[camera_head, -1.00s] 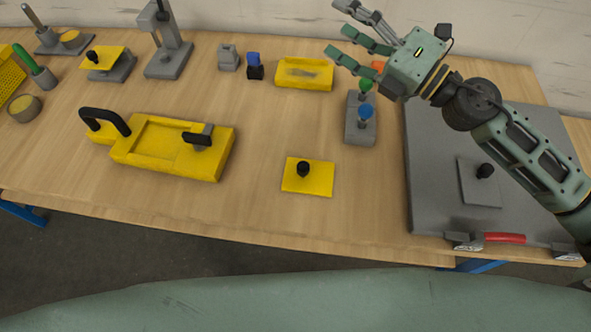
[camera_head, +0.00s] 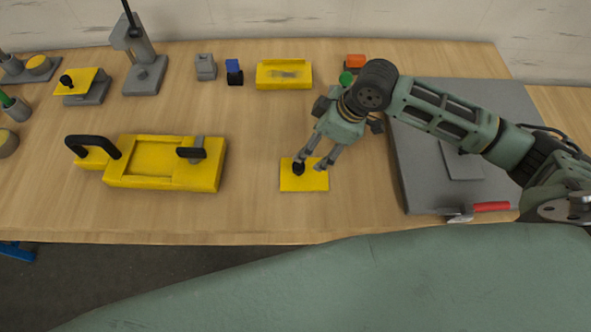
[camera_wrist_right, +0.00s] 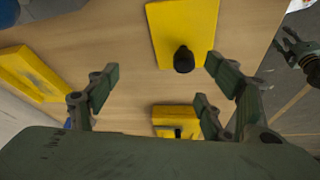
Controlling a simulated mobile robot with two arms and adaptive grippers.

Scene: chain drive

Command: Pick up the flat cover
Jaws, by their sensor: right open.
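The flat cover (camera_head: 308,183) is a thin yellow plate with a black knob (camera_head: 299,168). It lies flat on the table near the front middle. My right gripper (camera_head: 310,164) is open above the cover, its fingers pointing down by the knob. In the right wrist view, the cover (camera_wrist_right: 184,22) is at the top and its knob (camera_wrist_right: 184,60) lies ahead of the open fingers (camera_wrist_right: 155,85). I cannot tell the exact height gap. What looks like my left gripper (camera_wrist_right: 297,48) shows small at the right edge of that view, its jaw state unclear.
A yellow fixture with black handles (camera_head: 160,180) sits left of the cover. A grey board (camera_head: 420,190) with a red-handled part (camera_head: 490,206) lies to the right. A yellow tray (camera_head: 284,84) stands behind. Bare table surrounds the cover.

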